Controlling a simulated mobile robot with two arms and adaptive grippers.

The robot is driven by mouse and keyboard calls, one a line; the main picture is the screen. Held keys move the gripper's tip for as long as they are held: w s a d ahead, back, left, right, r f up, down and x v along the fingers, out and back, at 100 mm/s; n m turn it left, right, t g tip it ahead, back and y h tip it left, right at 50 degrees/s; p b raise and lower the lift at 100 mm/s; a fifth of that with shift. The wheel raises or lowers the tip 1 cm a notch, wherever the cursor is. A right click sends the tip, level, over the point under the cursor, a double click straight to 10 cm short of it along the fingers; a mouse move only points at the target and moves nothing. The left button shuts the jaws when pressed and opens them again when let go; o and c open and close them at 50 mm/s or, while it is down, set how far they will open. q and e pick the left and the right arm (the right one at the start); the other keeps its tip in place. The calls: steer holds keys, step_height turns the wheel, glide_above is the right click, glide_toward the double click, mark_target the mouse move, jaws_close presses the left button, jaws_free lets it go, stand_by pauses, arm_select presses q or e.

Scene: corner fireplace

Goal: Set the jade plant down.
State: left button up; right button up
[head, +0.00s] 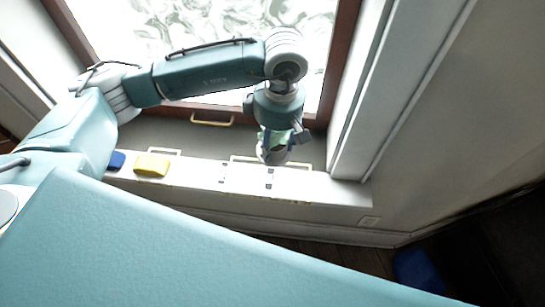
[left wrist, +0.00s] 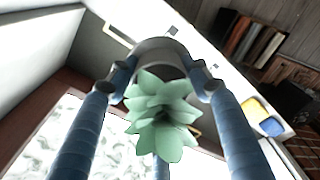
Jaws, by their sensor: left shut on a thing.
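The jade plant has pale green leaves (left wrist: 160,118) and a grey-white pot (left wrist: 160,57). In the head view its pot (head: 268,156) shows low against the white window sill (head: 205,176). My left gripper (head: 277,140) reaches down from above and is shut on the jade plant. In the left wrist view its blue fingers (left wrist: 165,90) stand around the pot and leaves. The pot is over or on the sill by a pale rectangular outline; I cannot tell whether its base touches. The gripper partly hides the plant in the head view. My right gripper is not in view.
A yellow block (head: 152,165) and a blue block (head: 117,160) lie on the sill to the left. The window frame (head: 318,118) with a brass handle (head: 212,122) stands behind. The sill between the yellow block and the pot looks clear. Books (left wrist: 250,40) show in the left wrist view.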

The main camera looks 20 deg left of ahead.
mark_target(274, 143)
arm_select(q)
step_height(274, 143, down, 9)
steer(key=shift+s+f+p, duration=0.1)
steer(key=shift+p, duration=0.45)
steer(key=shift+f, duration=0.15)
steer(key=shift+f+b, duration=0.2)
steer(key=shift+b, duration=0.1)
steer(key=o, duration=1.3)
steer(key=shift+o, duration=0.2)
steer(key=shift+r, duration=0.15)
steer(key=shift+r+p, duration=0.2)
steer(key=shift+p, duration=0.25)
steer(key=shift+r, duration=0.4)
steer(key=r, duration=0.3)
steer(key=r+b, duration=0.1)
steer(key=r, duration=0.3)
steer(key=r+b, duration=0.1)
steer(key=r, duration=0.3)
steer(key=shift+s+d, duration=0.15)
steer(key=shift+d, duration=0.25)
